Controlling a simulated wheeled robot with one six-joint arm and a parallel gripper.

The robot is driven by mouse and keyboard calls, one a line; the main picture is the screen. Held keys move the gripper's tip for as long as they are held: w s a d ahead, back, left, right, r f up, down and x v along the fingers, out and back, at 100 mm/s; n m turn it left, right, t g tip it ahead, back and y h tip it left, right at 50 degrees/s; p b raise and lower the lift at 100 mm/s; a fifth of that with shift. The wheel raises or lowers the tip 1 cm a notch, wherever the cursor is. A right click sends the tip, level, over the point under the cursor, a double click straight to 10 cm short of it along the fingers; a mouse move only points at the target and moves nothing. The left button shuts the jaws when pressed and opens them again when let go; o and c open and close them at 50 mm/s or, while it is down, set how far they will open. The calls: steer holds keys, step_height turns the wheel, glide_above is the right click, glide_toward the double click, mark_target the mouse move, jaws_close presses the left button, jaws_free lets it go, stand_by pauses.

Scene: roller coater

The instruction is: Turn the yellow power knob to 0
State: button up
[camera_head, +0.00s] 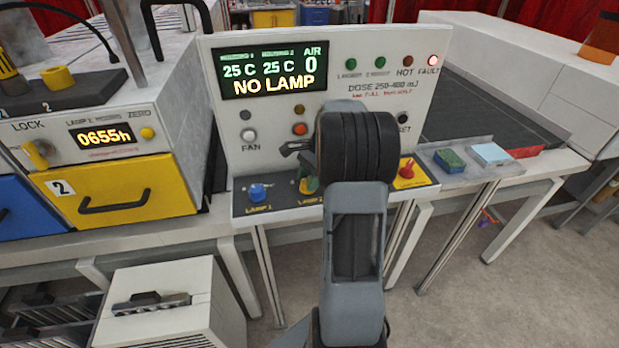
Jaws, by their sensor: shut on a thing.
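The yellow knob (308,186) stands on the dark strip of the control panel, above the label LAMP 2, partly hidden by my gripper and arm. My gripper (304,168) reaches down to it from above and is shut on it; the fingertips are mostly hidden behind my wrist. The knob's pointer and its 0 mark cannot be read. The panel display (275,72) reads 25 C, 25 C, AIR 0 and NO LAMP.
A blue knob (257,192) stands left of the yellow one and a red knob (407,170) to the right. The FAULT light (433,61) glows red. A yellow drawer (125,190) with another yellow knob (37,154) marked LOCK is at the left.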

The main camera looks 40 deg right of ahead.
steer(key=shift+a+f, duration=0.1)
steer(key=o, duration=0.9)
steer(key=v, duration=1.4)
steer(key=r+n+h, duration=0.1)
steer(key=n+h, duration=0.1)
steer(key=n, duration=0.2)
glide_above(301, 195)
steer(key=s+a+n+t+h, duration=0.1)
steer(key=s+a+n, duration=0.2)
steer(key=a+n, duration=0.35)
steer(key=s+a+f+n+t, duration=0.1)
steer(key=s+a+f+n, duration=0.1)
steer(key=s+a, duration=0.1)
steer(key=s+a+f+n+t+h, duration=0.1)
steer(key=s+a+f+n, duration=0.1)
steer(key=s+a+n, duration=0.1)
steer(key=s+a+f+n+t, duration=0.1)
steer(key=s+a+f+n, duration=0.1)
steer(key=a, duration=0.3)
steer(key=shift+s+f+n, duration=0.35)
steer(key=shift+s+n, duration=0.1)
steer(key=shift+s, duration=0.05)
